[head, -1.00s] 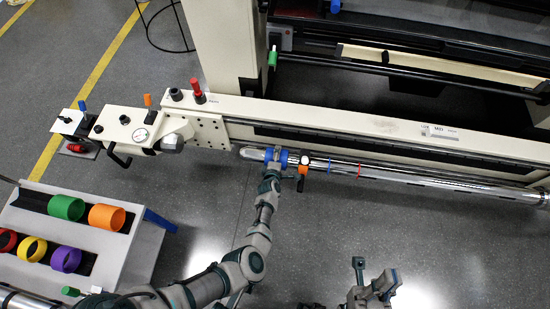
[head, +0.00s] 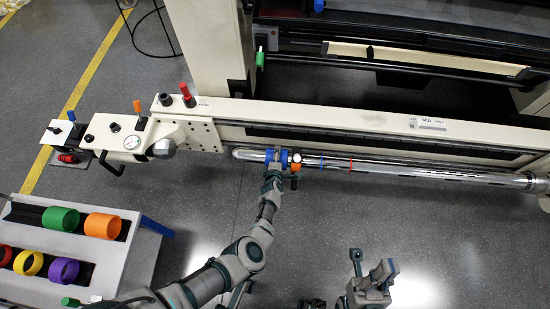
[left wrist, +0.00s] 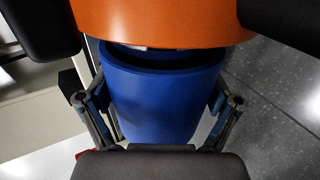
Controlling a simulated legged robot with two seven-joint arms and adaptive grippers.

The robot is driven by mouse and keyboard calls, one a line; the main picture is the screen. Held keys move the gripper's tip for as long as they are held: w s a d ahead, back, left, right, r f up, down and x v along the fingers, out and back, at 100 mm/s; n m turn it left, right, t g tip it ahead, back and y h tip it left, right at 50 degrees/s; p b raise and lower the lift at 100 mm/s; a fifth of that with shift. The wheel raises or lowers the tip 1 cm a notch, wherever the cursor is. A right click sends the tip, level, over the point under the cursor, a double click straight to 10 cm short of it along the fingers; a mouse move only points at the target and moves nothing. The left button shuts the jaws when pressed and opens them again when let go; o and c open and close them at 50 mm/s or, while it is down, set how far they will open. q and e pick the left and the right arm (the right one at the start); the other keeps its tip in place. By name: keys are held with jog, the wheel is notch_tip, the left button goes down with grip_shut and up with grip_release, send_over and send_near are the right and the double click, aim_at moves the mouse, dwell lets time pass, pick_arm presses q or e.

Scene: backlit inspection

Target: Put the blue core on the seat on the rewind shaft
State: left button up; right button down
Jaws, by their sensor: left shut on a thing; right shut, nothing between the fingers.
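The blue core (head: 284,157) is around the silver rewind shaft (head: 430,174), near the shaft's free left end. My left gripper (head: 275,158) is shut on it from the near side. In the left wrist view the blue core (left wrist: 155,95) sits between my left fingers (left wrist: 155,110), its dark opening facing an orange curved surface (left wrist: 165,22). An orange-and-black fitting (head: 295,167) is on the shaft just right of the core. A blue band (head: 320,163) and a red band (head: 350,166) mark the shaft farther right. My right gripper (head: 374,276) is shut and empty at the bottom.
The cream machine beam (head: 350,121) runs just behind the shaft. A rack (head: 115,262) at the lower left holds green (head: 60,219), orange (head: 102,226), purple (head: 64,270), yellow and red cores. A gauge unit (head: 120,135) stands left of the shaft end. The floor in front is clear.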

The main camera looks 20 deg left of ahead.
pick_arm(q)
jog(key=shift+w+d+r, duration=0.1)
jog(key=shift+w+d, duration=0.1)
jog(key=shift+d, duration=0.45)
jog(key=shift+d, duration=0.1)
jog(key=o, duration=1)
